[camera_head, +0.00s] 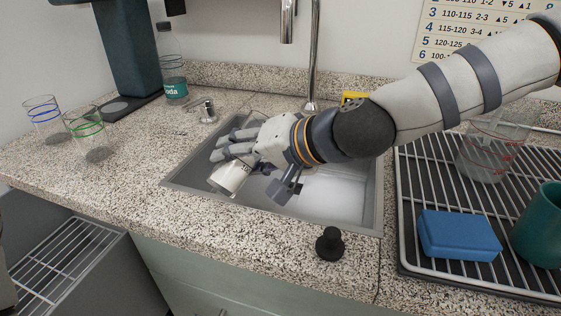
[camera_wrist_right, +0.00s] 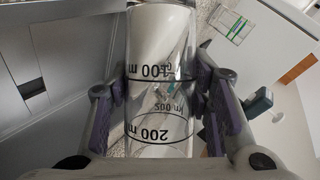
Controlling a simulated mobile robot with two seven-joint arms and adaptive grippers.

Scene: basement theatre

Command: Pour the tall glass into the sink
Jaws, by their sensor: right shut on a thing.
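The tall glass (camera_head: 231,178), clear with black volume marks, is in my right gripper (camera_head: 250,168). It is held over the left part of the grey sink (camera_head: 300,228), tipped well over with its lower end toward the front left. My gripper hides part of it in the head view. My left gripper is not in view.
A faucet (camera_head: 313,60) rises behind the sink. Two ringed glasses, blue (camera_head: 43,115) and green (camera_head: 88,130), and a soda bottle (camera_head: 172,65) stand left. A black stopper (camera_head: 330,243) is in front. A rack (camera_head: 455,280) at right holds a blue sponge (camera_head: 458,236) and teal mug (camera_head: 540,228).

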